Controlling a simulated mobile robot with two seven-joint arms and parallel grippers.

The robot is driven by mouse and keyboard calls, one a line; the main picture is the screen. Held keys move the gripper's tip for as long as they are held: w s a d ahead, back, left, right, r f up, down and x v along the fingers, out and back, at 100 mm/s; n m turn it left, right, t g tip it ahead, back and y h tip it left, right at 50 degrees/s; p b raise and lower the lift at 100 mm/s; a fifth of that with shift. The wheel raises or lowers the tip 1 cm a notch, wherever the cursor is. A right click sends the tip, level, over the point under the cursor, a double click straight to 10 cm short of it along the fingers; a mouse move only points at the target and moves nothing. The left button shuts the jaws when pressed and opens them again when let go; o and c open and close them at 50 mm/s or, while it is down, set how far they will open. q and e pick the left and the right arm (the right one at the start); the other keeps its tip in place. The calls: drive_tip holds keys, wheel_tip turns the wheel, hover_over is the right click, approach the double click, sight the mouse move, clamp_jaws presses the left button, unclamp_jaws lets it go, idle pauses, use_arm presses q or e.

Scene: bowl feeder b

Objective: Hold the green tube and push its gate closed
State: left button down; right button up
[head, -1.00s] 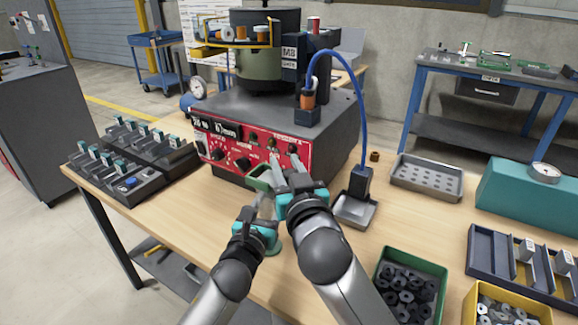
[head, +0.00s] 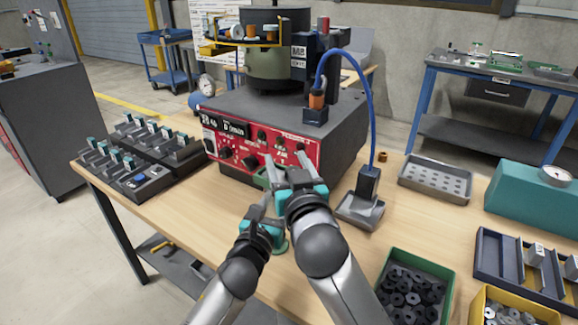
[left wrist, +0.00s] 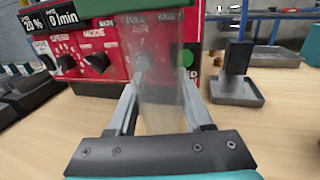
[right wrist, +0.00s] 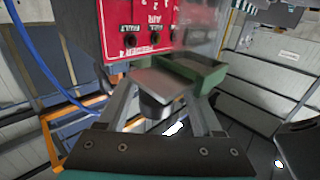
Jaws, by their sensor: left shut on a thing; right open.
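The green tube is a clear upright tube (left wrist: 155,75) with a green part (left wrist: 150,28) at its top in the left wrist view. My left gripper (left wrist: 157,105) is shut on it; in the head view this gripper (head: 262,208) is low in front of the feeder. A flat grey plate (right wrist: 160,85), seemingly the gate, sticks out beside the green rim (right wrist: 195,75) in the right wrist view. My right gripper (right wrist: 167,100) is open, its fingers spread around the plate's end; I cannot tell if they touch. In the head view, my right gripper (head: 286,172) partly hides the green part (head: 266,178).
The feeder's red control panel (head: 262,145) stands close behind both grippers. A small grey tray (head: 360,209) with a cabled sensor is to the right. A green bin (head: 415,290) holds dark parts at the front right. Black fixtures (head: 150,160) stand at the left.

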drive_tip(key=s+d, duration=0.2)
drive_tip(key=s, duration=1)
use_arm(q)
drive_tip(key=shift+c, duration=1.2)
unclamp_jaws()
use_arm(e)
drive_tip(key=shift+a, duration=0.1)
use_arm(q)
drive_tip(key=v, duration=2)
drive_tip(key=shift+b, duration=0.3)
use_arm(e)
drive_tip(key=shift+f, duration=0.3)
use_arm(q)
drive_tip(key=shift+a, duration=0.1)
